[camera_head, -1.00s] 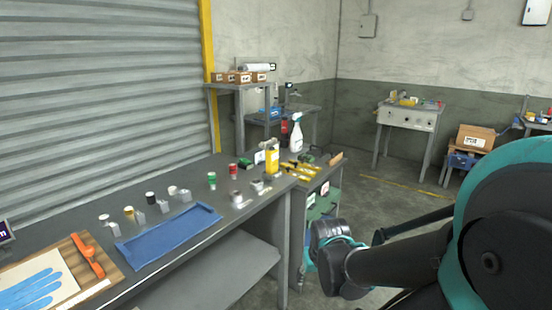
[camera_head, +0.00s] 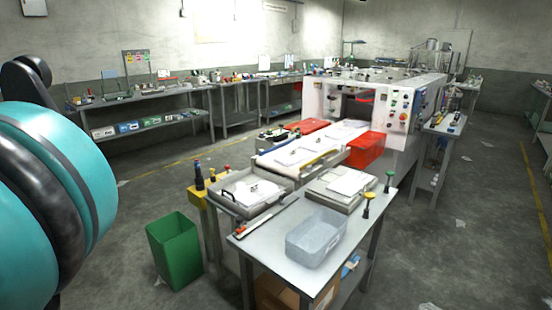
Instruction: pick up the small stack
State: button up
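A small stack of white sheets (camera_head: 346,182) lies on a flat tray at the back of the near grey table (camera_head: 262,243). Another lot of white sheets (camera_head: 252,190) lies in a grey tray to its left, with a dark clip-like item on top. I cannot tell which of these is the small stack. My gripper is outside the view; only a teal and black part of my arm shows at the left edge, well apart from the table.
A clear plastic bin (camera_head: 316,238) stands on the near table. A green waste bin (camera_head: 174,250) stands on the floor to its left. Behind is a white machine (camera_head: 385,105) with a conveyor and a red bin (camera_head: 366,150). Open floor lies to the right.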

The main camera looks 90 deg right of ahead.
aim_at(291, 159)
jog(key=z, duration=3.35)
jog(key=i+j+u, duration=0.3)
jog(key=u, duration=0.15)
jog(key=i+j+u, duration=0.5)
jog(key=i+u, duration=0.2)
jog(key=u, duration=0.15)
jog(key=i+z, duration=0.25)
jog(key=i+j+z, duration=0.25)
jog(key=i+l, duration=0.05)
jog(key=i, duration=0.05)
